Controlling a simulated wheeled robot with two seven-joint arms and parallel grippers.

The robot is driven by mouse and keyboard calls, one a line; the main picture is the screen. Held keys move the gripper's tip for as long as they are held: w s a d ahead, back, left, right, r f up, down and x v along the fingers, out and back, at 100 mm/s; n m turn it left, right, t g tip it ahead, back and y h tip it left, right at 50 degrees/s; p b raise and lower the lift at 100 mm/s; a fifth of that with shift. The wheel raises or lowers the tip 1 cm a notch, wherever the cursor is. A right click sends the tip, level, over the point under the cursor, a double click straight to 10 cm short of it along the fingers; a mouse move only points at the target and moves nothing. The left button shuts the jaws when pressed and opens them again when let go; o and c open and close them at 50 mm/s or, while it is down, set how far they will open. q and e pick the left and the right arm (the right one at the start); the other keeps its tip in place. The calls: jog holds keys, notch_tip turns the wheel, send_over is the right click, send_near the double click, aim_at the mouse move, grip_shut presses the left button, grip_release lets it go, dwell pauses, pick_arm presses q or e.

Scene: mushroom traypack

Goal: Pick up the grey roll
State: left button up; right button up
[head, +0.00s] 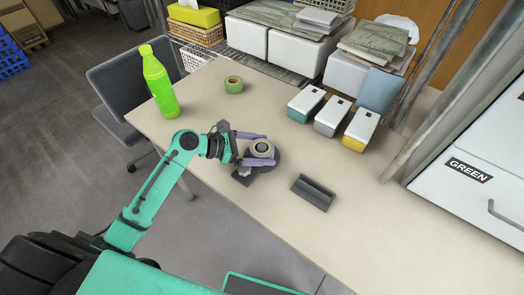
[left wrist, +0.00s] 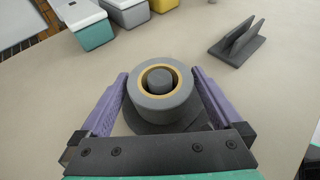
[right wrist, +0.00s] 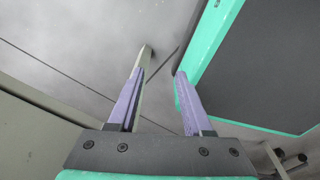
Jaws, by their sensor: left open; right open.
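The grey roll (head: 261,149) has a tan inner ring and sits on a dark round stand (head: 265,168) on the table. The roll also shows large in the left wrist view (left wrist: 160,104), with the stand's grey post through its middle. My left gripper (head: 267,148) is open, with one purple finger on each side of the roll. The fingers look close to its sides; I cannot tell if they touch it. My right gripper (right wrist: 158,75) is open and empty, seen only in the right wrist view, away from the roll.
A dark slotted holder (head: 313,192) lies to the right. Small teal (head: 306,104), grey (head: 332,116) and yellow (head: 360,130) boxes line the back. The table's middle is clear.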

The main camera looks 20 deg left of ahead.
pick_arm(q)
jog(key=c, duration=1.1)
notch_tip(320, 180, up, 20)
jog(key=p, duration=0.3)
jog(key=shift+r+p, duration=0.1)
jog(key=shift+p, duration=0.25)
